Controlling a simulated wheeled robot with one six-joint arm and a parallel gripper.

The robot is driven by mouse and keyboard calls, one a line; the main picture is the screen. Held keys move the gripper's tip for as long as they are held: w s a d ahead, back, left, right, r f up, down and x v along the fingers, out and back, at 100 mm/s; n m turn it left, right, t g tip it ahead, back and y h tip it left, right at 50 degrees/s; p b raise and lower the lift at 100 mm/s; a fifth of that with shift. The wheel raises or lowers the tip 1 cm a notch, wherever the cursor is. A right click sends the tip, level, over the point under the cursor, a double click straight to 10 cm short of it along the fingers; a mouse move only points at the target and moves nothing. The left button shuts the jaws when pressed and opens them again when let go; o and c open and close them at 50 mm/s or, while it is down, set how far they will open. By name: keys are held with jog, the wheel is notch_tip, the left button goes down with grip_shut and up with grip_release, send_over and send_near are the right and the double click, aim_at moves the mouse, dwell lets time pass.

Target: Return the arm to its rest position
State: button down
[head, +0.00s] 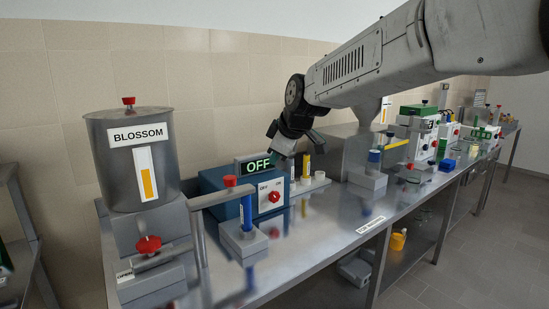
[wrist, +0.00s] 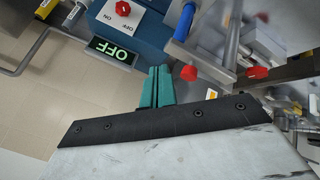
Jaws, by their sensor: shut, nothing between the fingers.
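My arm (head: 375,60) reaches in from the upper right of the head view, over the steel bench. My gripper (head: 284,146) points down in front of the lit OFF sign, above the blue control box; its fingertips are hard to make out there. In the wrist view my gripper (wrist: 157,74) shows two teal fingers pressed together with nothing between them. The OFF sign (wrist: 112,50) appears upside down beside them. The blue control box (head: 213,185) has a red knob (head: 274,196) on a white plate.
A steel tank labelled BLOSSOM (head: 107,165) stands at the left, with a red valve handle (head: 148,245) below. A blue tube (head: 247,213) stands in a grey block. Analysers (head: 421,140) and a steel panel (head: 345,148) stand farther right. The floor (head: 470,250) at right is clear.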

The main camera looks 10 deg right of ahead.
jog(key=s+d+f+m+g+h, duration=0.1)
jog(key=s+d, duration=0.5)
jog(key=s, duration=0.8)
jog(key=s+d+f+m+g+h, duration=0.1)
jog(key=s+d+f+m+g, duration=0.2)
jog(key=s, duration=1.1)
jog(key=s+d+f+m+g+h, duration=0.1)
jog(key=s+d+f+m, duration=0.5)
jog(key=s, duration=0.8)
jog(key=d+m, duration=0.3)
jog(key=d, duration=0.1)
jog(key=shift+m+g, duration=0.4)
jog(key=shift+s, duration=0.1)
